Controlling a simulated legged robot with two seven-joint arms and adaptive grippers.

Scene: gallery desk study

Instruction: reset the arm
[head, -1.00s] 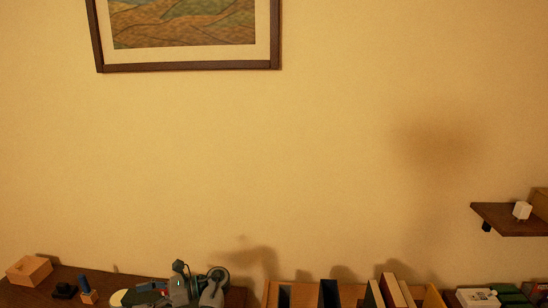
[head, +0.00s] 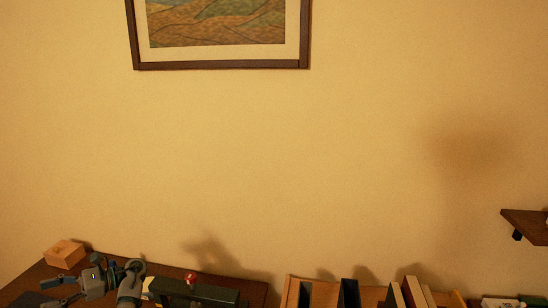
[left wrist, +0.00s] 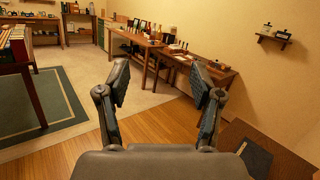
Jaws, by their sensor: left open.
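My left gripper (head: 50,294) shows at the bottom left of the head view, over the dark wooden desk, with its fingers pointing left. In the left wrist view my left gripper (left wrist: 163,95) is open, its two dark fingers wide apart with nothing between them. Wooden floor and a pale rug show beyond the fingers. My right gripper is in neither view.
A wooden box (head: 64,254) stands on the desk behind my left gripper. A dark long object with a red knob (head: 190,278) and upright books (head: 412,291) line the bottom edge. A framed picture (head: 215,69) hangs above; a wall shelf (head: 524,224) is at right.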

